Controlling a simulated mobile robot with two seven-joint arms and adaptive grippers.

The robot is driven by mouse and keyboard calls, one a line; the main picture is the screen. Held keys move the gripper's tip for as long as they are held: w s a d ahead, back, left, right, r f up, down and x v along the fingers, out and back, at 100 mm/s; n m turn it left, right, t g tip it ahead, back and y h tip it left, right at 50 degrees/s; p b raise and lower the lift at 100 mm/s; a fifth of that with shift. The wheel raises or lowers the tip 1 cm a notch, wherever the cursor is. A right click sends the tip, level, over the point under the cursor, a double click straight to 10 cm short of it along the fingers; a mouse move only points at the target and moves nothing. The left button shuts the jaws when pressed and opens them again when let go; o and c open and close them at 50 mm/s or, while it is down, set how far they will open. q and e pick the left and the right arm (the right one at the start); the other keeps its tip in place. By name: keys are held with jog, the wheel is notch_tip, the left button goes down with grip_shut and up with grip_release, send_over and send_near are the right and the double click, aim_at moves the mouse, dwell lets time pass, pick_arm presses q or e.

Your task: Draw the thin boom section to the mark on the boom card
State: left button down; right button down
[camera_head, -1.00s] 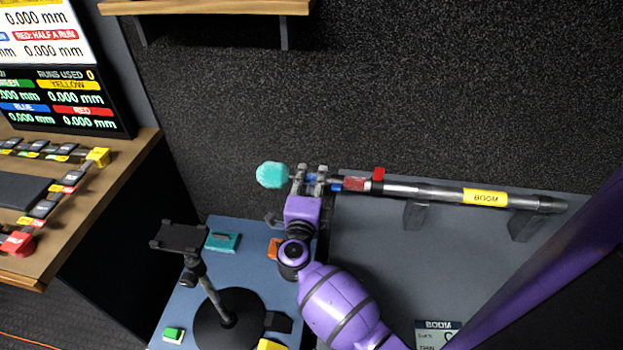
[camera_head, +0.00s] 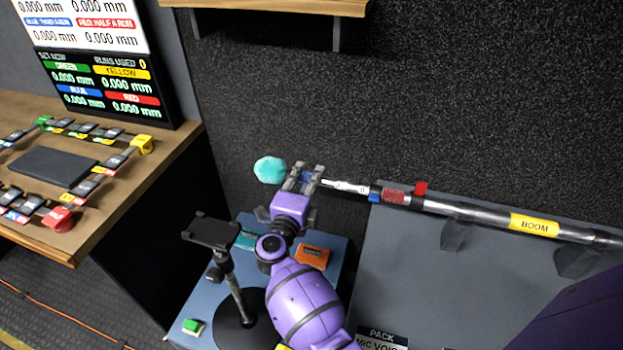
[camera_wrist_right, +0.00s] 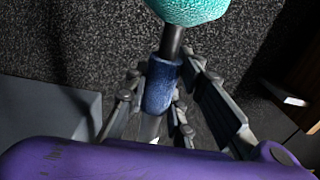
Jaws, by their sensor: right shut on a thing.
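The boom lies across a grey surface, with its thick tube (camera_head: 465,211) at the right under a yellow BOOM label (camera_head: 534,225). A red lever (camera_head: 421,187), a red section (camera_head: 396,197) and a blue collar (camera_head: 375,194) sit toward its left end. The pale thin section (camera_head: 345,187) shows between the collar and my right gripper (camera_head: 303,174). That gripper is shut on the blue sleeve (camera_wrist_right: 160,86) behind the teal microphone ball (camera_head: 270,170). The fingers partly hide the sleeve. My left gripper and the boom card are not in view.
A stand with a dark holder (camera_head: 211,231) is left of my right arm. An orange block (camera_head: 312,257) lies on the blue-grey top. The control desk (camera_head: 165,150) and a shelf (camera_head: 270,6) border the space.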

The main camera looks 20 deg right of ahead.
jog(key=c, duration=1.5)
grip_release()
jog(key=shift+o, duration=0.2)
jog(key=shift+s+a, duration=0.1)
jog(key=v, duration=1.1)
jog(key=shift+s+a, duration=0.25)
jog(key=shift+s, duration=0.05)
jog(key=shift+f, duration=0.1)
